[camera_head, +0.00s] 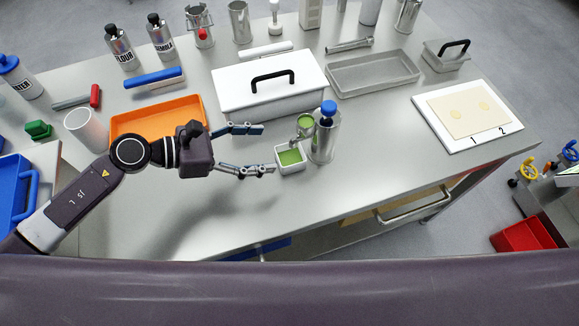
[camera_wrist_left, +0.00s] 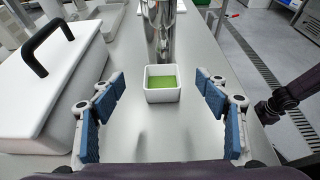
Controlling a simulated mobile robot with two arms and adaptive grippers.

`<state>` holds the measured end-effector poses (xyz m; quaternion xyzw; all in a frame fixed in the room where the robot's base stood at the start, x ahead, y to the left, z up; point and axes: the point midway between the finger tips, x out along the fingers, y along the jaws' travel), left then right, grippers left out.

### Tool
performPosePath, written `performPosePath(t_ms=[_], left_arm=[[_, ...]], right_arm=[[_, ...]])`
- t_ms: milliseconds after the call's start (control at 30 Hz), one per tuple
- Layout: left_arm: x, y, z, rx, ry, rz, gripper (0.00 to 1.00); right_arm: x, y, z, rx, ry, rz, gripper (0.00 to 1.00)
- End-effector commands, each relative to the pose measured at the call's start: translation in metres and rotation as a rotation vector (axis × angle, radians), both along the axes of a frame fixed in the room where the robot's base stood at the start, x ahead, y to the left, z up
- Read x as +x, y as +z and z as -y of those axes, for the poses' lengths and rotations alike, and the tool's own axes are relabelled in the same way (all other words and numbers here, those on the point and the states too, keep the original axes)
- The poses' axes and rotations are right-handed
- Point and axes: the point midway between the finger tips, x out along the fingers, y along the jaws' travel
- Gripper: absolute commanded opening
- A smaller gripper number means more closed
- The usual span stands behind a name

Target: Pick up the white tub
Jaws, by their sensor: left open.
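The white tub (camera_head: 291,168) is a small square open container with green filling in it. It stands upright on the steel table in front of a metal bottle with a blue cap (camera_head: 325,133). My left gripper (camera_head: 268,150) is open, with its two fingers pointing at the tub from the left. In the left wrist view the tub (camera_wrist_left: 163,94) sits centred ahead, beyond and between the open blue-padded fingers (camera_wrist_left: 163,115). The fingers do not appear to touch it. My right gripper is not in view.
A white lidded box (camera_head: 268,84) stands just behind the left gripper. An orange tray (camera_head: 125,122) lies behind the left arm. The table in front of the tub is clear.

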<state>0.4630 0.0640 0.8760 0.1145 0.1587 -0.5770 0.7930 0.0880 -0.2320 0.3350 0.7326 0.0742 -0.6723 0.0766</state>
Motion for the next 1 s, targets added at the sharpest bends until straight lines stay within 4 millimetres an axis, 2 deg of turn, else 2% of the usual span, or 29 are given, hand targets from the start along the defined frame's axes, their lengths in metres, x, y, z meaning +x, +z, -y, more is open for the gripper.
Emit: performPosePath(t_ms=[33,233,567,833,1000], left_arm=[[0.0,-0.02,0.0,-0.001,0.0,0.0,0.68],[0.0,-0.033,0.001,-0.002,0.001,0.001,0.68],[0.009,-0.041,0.03,-0.003,-0.001,0.001,0.68],[0.019,-0.054,0.063,-0.004,0.002,0.0,0.68],[0.021,-0.06,0.071,-0.001,0.001,0.001,0.68]], right_arm=[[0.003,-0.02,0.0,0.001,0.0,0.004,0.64],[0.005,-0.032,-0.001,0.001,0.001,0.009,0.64],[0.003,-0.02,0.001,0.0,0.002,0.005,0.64],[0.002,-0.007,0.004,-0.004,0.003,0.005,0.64],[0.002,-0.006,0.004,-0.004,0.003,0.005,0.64]])
